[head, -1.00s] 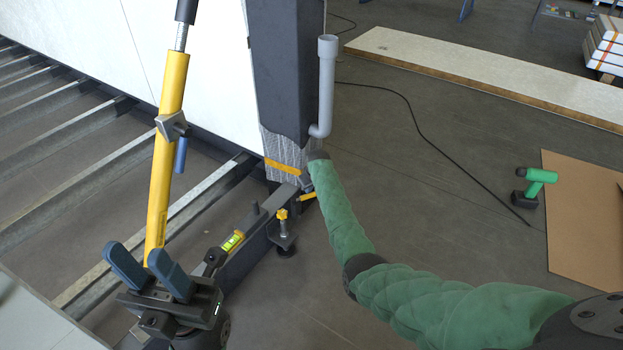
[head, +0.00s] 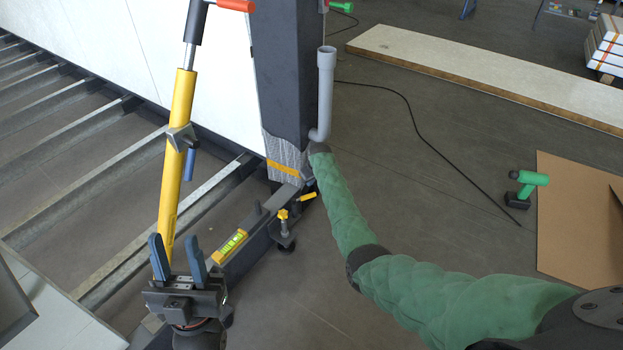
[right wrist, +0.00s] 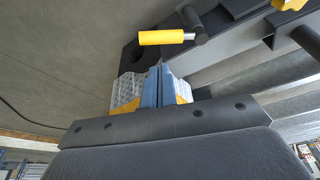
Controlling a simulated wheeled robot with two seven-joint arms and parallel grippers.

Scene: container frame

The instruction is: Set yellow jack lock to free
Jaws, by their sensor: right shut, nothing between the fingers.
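The yellow jack (head: 177,130) is a long, slightly tilted tube in the head view. It has a grey collar (head: 181,138) with a short blue lever (head: 190,163) pointing down. I cannot tell which part is its lock. My left gripper (head: 177,252) is open and empty in front of the tube's lower end, well below the collar, hiding the tube's foot. My right arm reaches to the dark post's foot, and its gripper is hidden there in the head view. In the right wrist view my right gripper (right wrist: 160,85) is shut and empty, below a yellow handle (right wrist: 165,37).
The dark post (head: 287,80) with a grey pipe (head: 325,90) stands beside my right arm. A beam with a yellow level (head: 231,244) and a small yellow-topped clamp (head: 283,222) lies between the arms. Metal joists (head: 80,180) run left.

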